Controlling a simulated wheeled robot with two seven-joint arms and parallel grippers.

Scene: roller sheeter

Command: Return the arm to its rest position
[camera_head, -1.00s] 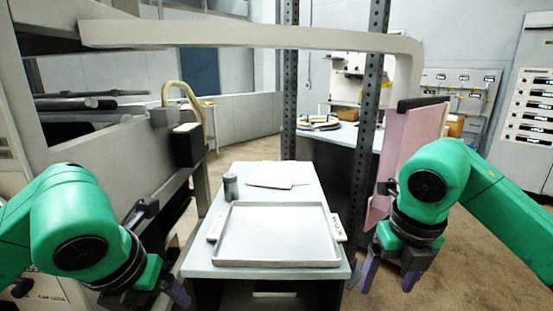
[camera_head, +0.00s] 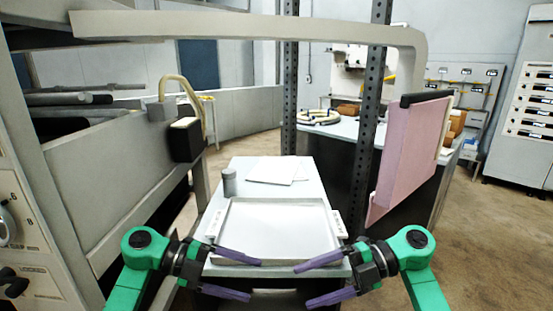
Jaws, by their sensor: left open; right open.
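My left gripper (camera_head: 254,279) is at the lower left of the middle, its purple fingers spread apart and pointing right. My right gripper (camera_head: 299,284) mirrors it on the right, its purple fingers spread apart and pointing left. Both are open and hold nothing. They face each other at the near edge of a grey table, with a gap between them. In the picture, the upper fingers overlap the near edge of the white tray (camera_head: 272,203); I cannot tell whether they touch it. Both green arms rise from the bottom of the frame.
A grey cylinder (camera_head: 229,182) and white sheets (camera_head: 278,170) lie behind the tray. The roller machine (camera_head: 120,165) stands on the left, with a beam (camera_head: 250,27) overhead. A pink panel (camera_head: 410,155) hangs at the right. Open floor (camera_head: 500,240) lies further right.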

